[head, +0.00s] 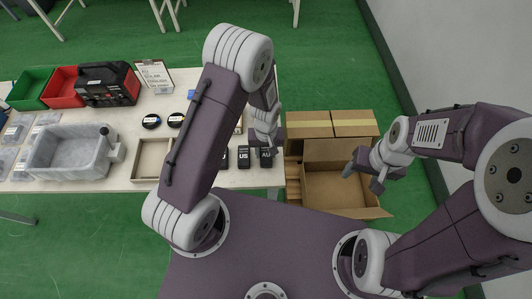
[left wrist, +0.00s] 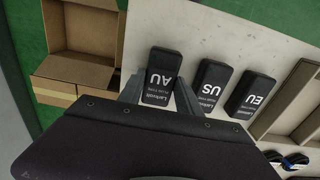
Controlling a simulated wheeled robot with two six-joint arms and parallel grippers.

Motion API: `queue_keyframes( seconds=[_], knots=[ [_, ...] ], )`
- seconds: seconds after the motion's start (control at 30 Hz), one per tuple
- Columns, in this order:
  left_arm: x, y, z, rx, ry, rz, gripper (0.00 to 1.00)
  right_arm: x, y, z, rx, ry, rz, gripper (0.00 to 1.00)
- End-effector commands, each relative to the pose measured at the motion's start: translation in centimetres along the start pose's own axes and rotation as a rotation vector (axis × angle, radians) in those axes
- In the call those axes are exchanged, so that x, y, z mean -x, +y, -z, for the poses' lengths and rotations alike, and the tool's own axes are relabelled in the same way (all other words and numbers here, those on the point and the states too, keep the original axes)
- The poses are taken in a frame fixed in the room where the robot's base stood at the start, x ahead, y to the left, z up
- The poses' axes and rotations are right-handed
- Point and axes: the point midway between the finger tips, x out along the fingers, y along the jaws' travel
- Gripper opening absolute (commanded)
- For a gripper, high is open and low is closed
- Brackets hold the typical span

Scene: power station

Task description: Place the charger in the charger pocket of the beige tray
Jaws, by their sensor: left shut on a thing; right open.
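The black AU charger (head: 265,159) stands on the white table near its right edge. My left gripper (left wrist: 157,95) is shut on this AU charger (left wrist: 162,70) in the left wrist view, one finger on each side. The black US charger (head: 243,158) is beside it, then the EU charger (left wrist: 250,94). The beige tray (left wrist: 272,112) lies beyond the EU charger; in the head view my left arm covers much of the tray (head: 140,182), so its pockets are only partly visible. My right gripper (head: 363,179) is open and empty above an open cardboard box.
The open cardboard box (head: 335,190) stands right of the table. A grey translucent bin (head: 70,172), red bin (head: 62,83), green bin (head: 30,88), black-and-red power unit (head: 107,84) and sign (head: 154,75) occupy the table's left. Black coiled cables (head: 151,121) lie behind the tray.

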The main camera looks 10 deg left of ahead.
Motion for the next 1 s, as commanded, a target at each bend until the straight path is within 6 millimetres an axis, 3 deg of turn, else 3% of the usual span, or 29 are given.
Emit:
queue_keyframes(
  seconds=[0.23,0.6,0.8,1.0],
  knots=[
    [4.1,0.2,0.1,-0.001,0.006,-0.003,0.0,0.0,0.0,0.0,0.0,0.0,0.0,0.63],
    [8.9,5.9,-6.6,-0.007,0.003,-0.002,0.0,-0.4,0.0,0.0,0.0,0.0,0.0,0.63],
    [10.4,7.5,-8.5,-0.002,0.002,-0.001,0.0,-0.4,0.0,0.0,0.0,0.0,0.0,0.63],
    [10.6,7.7,-8.8,0.001,0.001,0.0,0.0,-0.4,0.0,0.0,0.0,0.0,0.0,0.63]
  ],
)
